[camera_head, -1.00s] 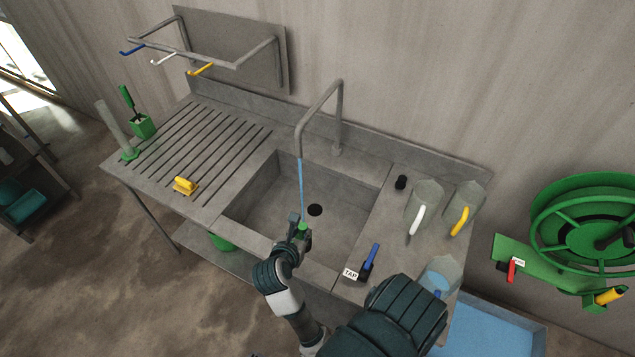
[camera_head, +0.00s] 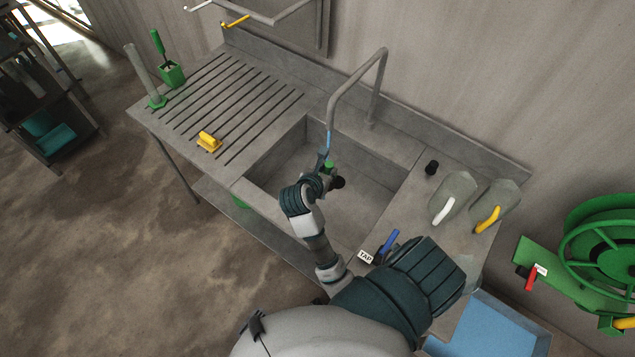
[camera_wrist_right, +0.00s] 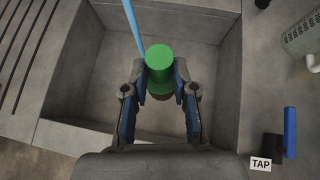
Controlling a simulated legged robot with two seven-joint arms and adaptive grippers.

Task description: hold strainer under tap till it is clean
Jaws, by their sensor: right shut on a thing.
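My right gripper (camera_head: 325,172) is above the sink (camera_head: 375,195), below the spout of the tap (camera_head: 356,74). In the right wrist view its two fingers (camera_wrist_right: 160,94) are shut on a green cylindrical piece (camera_wrist_right: 159,62), seen nearly end-on. Whatever is below this piece is mostly hidden, so I cannot tell whether it is part of the strainer. A thin blue water stream (camera_wrist_right: 132,24) runs down to about the green piece; I cannot tell exactly what it hits. A blue lever (camera_head: 390,241) with a TAP label (camera_head: 366,257) is right of the sink. My left gripper is not in view.
Grey perforated vessels with a white handle (camera_head: 444,211) and a yellow handle (camera_head: 488,219) stand right of the sink. A yellow item (camera_head: 209,142) and a green brush holder (camera_head: 172,74) are on the grooved drainboard (camera_head: 225,100). A green hose reel (camera_head: 605,240) is far right.

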